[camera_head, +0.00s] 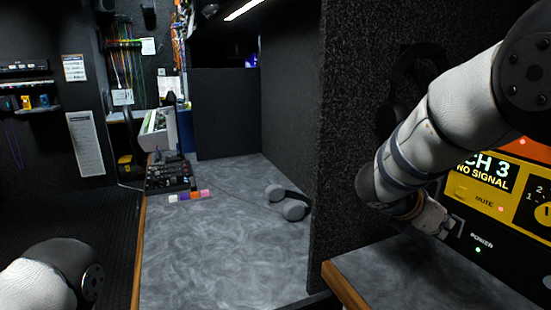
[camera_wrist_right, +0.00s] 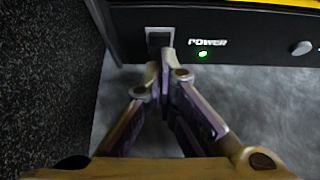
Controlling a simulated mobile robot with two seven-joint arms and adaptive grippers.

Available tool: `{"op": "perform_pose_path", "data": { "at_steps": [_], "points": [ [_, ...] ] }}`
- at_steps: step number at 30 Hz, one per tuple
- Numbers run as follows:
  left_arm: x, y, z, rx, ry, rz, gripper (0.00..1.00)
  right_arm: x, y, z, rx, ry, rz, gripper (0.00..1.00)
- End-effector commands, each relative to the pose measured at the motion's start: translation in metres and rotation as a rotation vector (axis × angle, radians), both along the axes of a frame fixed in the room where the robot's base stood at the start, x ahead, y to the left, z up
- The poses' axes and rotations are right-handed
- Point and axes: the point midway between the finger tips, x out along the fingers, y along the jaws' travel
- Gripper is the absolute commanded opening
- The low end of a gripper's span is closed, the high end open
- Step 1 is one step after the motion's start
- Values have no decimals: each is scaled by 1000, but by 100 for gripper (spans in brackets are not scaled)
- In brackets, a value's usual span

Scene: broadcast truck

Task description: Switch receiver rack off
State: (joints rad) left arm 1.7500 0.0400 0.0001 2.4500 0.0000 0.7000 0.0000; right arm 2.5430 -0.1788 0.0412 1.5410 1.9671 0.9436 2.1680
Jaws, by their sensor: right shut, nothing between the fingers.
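The receiver rack (camera_head: 482,255) is a black and yellow unit at the right of the head view, showing "CH 3 NO SIGNAL". Its power switch (camera_wrist_right: 159,38) sits in a light frame left of the word POWER in the wrist view.
A dark partition wall (camera_head: 335,130) stands just left of the rack. Grey headphones (camera_head: 290,202) lie on the grey counter (camera_head: 220,250) beyond it. A mixer (camera_head: 168,175) stands farther back. A knob (camera_wrist_right: 302,47) protrudes right of POWER. Dark headphones (camera_head: 400,95) hang above my right arm.

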Motion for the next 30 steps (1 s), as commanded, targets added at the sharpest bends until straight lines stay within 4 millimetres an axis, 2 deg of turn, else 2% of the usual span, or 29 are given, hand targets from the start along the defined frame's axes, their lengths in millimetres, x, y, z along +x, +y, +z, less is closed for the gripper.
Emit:
{"op": "perform_pose_path", "data": {
  "at_steps": [30],
  "points": [
    [-2, 0, -2, 0, 8, 0, 0, 4, -8, -7, 1, 0, 0, 0]
  ]
}}
